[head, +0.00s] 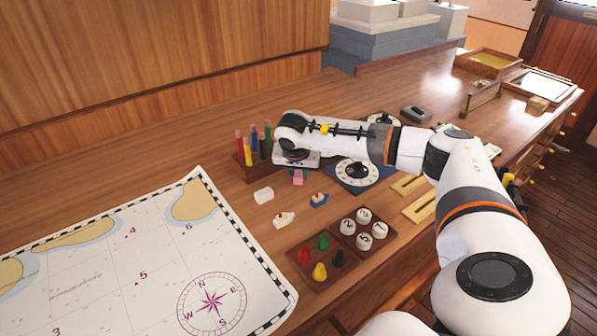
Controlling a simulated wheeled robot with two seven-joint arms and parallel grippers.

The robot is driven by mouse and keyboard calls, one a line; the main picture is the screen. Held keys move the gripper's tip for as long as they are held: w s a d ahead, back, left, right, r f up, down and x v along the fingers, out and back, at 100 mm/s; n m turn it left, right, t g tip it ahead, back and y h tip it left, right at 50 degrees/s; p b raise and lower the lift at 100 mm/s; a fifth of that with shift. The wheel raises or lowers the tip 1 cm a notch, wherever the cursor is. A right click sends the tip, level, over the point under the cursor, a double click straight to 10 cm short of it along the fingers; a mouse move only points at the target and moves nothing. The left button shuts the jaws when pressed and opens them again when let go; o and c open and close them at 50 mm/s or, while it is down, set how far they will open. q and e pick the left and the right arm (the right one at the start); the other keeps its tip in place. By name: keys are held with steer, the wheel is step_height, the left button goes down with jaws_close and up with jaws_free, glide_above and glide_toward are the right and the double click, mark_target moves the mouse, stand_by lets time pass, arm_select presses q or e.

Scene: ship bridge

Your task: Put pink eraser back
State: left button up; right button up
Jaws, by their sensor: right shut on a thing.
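The pink eraser (298,177) shows just below my right gripper (297,170), beside the pencil holder. The gripper is shut on it, and its fingers are mostly hidden by the wrist above. I cannot tell whether the eraser touches the desk. A wooden holder (243,172) with several coloured pencils stands just left of the gripper. A white block (263,195) lies on the desk in front of the holder. My left gripper is not in view.
A sea chart (140,270) covers the front left. Small boat pieces (284,219), a tray of coloured pawns (303,275) and a tray of numbered white pieces (349,246) stand in front of the gripper. A dial (356,173) lies to its right, close to my arm.

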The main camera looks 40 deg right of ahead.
steer(key=shift+f, duration=0.35)
steer(key=shift+f, duration=0.2)
steer(key=o, duration=0.9)
steer(key=shift+r, duration=0.15)
steer(key=shift+r, duration=0.2)
steer(key=b+v, duration=0.2)
steer(key=v, duration=0.9)
steer(key=shift+s+a+r+b, duration=0.1)
steer(key=shift+a+r+b, duration=0.05)
steer(key=shift+r+b, duration=0.2)
